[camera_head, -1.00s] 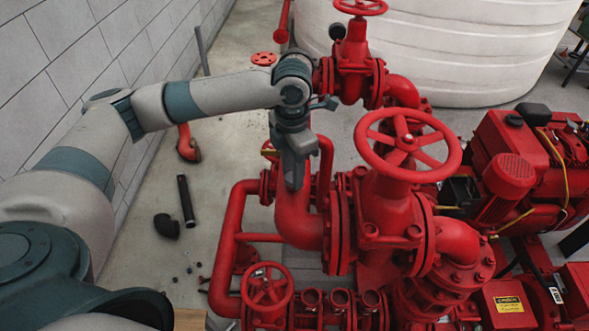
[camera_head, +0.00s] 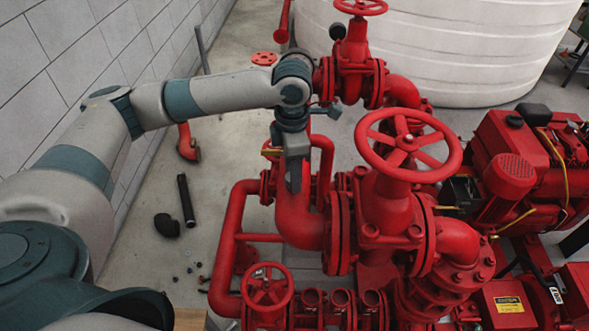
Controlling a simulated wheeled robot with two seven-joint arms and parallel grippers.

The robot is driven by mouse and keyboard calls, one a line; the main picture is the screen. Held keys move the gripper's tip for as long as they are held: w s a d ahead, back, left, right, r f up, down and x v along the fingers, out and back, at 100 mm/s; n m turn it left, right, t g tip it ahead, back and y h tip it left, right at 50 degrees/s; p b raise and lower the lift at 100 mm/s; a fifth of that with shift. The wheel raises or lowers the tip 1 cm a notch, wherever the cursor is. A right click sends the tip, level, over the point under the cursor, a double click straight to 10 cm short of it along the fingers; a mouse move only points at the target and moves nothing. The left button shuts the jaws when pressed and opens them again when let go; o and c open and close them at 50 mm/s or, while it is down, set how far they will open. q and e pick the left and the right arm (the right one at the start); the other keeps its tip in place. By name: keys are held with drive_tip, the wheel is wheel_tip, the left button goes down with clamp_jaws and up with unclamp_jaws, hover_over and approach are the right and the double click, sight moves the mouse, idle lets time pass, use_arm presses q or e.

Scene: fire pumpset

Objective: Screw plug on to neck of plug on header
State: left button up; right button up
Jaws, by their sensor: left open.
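My left gripper (camera_head: 294,177) points down in front of the red vertical pipe (camera_head: 296,222), left of the large red handwheel valve. It is open, seen nearly edge-on, so the gap between its fingers is hard to see. I cannot make out the plug or its neck; they may be hidden behind the gripper or too small. A small brass-coloured part (camera_head: 270,152) shows just left of the gripper. The red header pipework with several short open necks (camera_head: 340,298) is at the bottom centre. My right gripper is not in view.
The large handwheel (camera_head: 408,144) stands right of the gripper, and a smaller valve (camera_head: 353,60) stands behind. A red engine (camera_head: 505,160) is at the right. A black pipe (camera_head: 187,200) and a black elbow (camera_head: 167,225) lie on the floor, which is otherwise fairly clear at left.

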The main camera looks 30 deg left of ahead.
use_arm(q)
drive_tip(key=n, duration=0.4)
drive_tip(key=shift+n, duration=0.3)
drive_tip(key=shift+n, duration=2.3)
drive_tip(key=n, duration=0.4)
drive_tip(key=shift+n, duration=0.3)
